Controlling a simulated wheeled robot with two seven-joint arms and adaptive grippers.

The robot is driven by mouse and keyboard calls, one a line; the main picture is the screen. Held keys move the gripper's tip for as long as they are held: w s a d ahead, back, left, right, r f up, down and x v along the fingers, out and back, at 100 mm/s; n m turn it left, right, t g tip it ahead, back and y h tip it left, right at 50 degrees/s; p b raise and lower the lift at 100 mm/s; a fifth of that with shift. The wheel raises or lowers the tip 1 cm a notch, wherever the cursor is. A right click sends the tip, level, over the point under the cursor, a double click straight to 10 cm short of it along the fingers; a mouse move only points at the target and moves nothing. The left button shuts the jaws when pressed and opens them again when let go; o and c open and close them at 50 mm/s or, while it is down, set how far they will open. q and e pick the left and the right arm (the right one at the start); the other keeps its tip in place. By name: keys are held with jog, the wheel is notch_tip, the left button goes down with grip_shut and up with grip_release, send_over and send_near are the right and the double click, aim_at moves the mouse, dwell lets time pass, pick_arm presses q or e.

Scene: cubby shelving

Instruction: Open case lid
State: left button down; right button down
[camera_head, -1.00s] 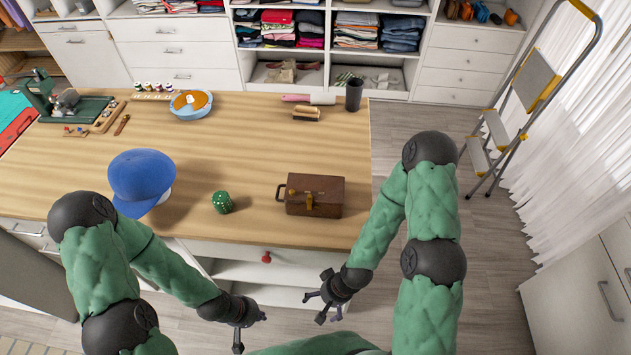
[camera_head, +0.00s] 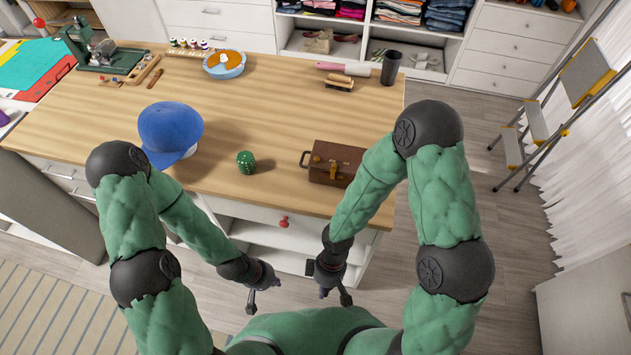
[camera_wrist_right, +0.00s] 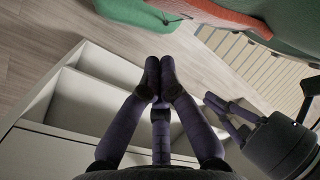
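The brown case (camera_head: 335,163) sits on the wooden table near its front right edge. Its lid is shut, with a handle on the left side and a brass latch on the front. My right forearm hides part of its right side. My right gripper (camera_head: 334,296) hangs in front of the table, below the case and apart from it. In the right wrist view its fingers (camera_wrist_right: 160,85) hold nothing. My left gripper (camera_head: 264,291) hangs to the left of it, low and empty, with its fingers spread. It also shows in the right wrist view (camera_wrist_right: 228,112).
The table (camera_head: 270,110) also bears a blue cap (camera_head: 170,128), a green die (camera_head: 245,162), a pie dish (camera_head: 224,65), a brush (camera_head: 339,83) and a dark cup (camera_head: 391,66). White shelving with a red knob (camera_head: 284,222) lies under the front edge. A stepladder (camera_head: 550,110) stands at right.

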jog(key=w+d+r+n+t+h+b, duration=0.1)
jog(key=d+n+h, duration=0.25)
jog(key=n, duration=0.35)
jog(key=n+t+h+b, duration=0.3)
jog(key=n+t+b, duration=0.1)
jog(key=n+t, duration=1.15)
send_near(314, 173)
jog(key=s+f, duration=0.3)
jog(key=f, duration=0.1)
jog(key=shift+m+t, duration=0.25)
jog(key=b+x, duration=0.1)
jog(key=x, duration=0.2)
jog(key=b+x, duration=0.1)
jog(key=x, duration=0.2)
jog(key=b+x, duration=0.1)
jog(key=x, duration=0.2)
jog(key=shift+w+a+b, duration=0.15)
jog(key=shift+a+b, duration=0.1)
jog(key=shift+b, duration=0.05)
notch_tip(314, 173, up, 3)
jog(key=shift+w, duration=0.15)
jog(key=shift+r, duration=0.55)
jog(key=shift+r, duration=0.1)
